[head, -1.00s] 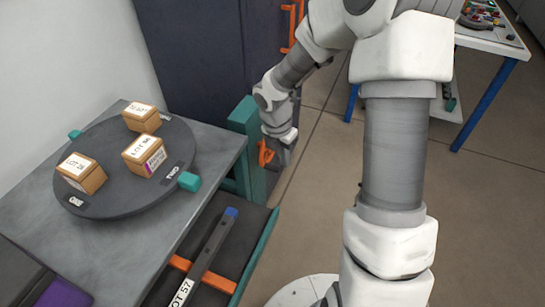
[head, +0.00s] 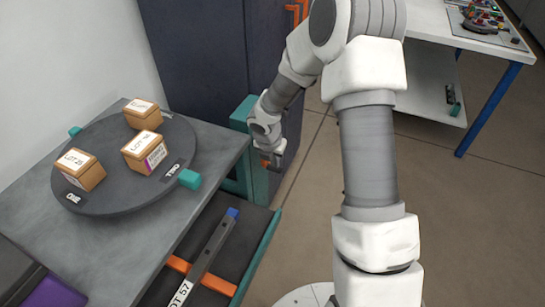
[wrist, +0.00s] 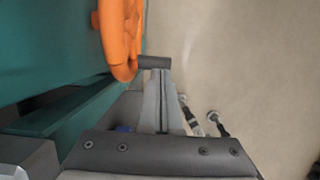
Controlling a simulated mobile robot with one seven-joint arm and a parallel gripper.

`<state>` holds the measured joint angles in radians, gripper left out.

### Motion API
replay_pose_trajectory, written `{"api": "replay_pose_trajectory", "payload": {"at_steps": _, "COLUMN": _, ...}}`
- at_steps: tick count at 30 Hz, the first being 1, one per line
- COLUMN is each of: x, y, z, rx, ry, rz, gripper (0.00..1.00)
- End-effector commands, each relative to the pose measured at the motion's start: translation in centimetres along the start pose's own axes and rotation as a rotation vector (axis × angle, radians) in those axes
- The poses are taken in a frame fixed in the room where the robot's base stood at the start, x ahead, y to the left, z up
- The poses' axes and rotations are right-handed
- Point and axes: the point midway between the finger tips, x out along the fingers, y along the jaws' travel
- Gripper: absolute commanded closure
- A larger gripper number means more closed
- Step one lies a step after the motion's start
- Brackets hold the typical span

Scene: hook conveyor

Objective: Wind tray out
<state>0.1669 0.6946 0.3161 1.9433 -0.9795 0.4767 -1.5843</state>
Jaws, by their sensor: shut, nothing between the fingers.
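The dark tray (head: 248,232) with a teal side rail (head: 262,248) is at bottom centre of the head view. A long grey bar (head: 211,248) marked LOT 57, with a blue end, lies on its orange strips. An orange crank (wrist: 118,38) is at the upper left of the wrist view, beside a teal frame. A dark cylindrical knob (wrist: 153,62) lies just past my fingertips; I cannot tell if they touch it. My gripper (wrist: 156,75) is shut and empty. In the head view my gripper (head: 271,162) is at the teal post (head: 244,118), mostly hiding the crank.
A grey table (head: 210,150) at left carries a round turntable (head: 110,200) with several boxes and teal tabs. A dark cabinet (head: 200,60) with orange handles stands behind. A white table (head: 440,30) with blue legs is at upper right. The floor between is clear.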

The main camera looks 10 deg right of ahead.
Motion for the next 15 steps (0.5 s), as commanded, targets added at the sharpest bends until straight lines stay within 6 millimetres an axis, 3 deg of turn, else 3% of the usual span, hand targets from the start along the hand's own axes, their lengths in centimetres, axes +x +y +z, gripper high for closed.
{"api": "replay_pose_trajectory", "payload": {"at_steps": 5, "x": 1.43, "y": 0.04, "z": -0.03, "rx": 0.001, "ry": 0.000, "rz": 0.001, "gripper": 1.00}}
{"api": "replay_pose_trajectory", "payload": {"at_steps": 15, "x": 1.54, "y": 0.03, "z": 0.02, "rx": 0.001, "ry": 0.000, "rz": 0.001, "gripper": 1.00}}
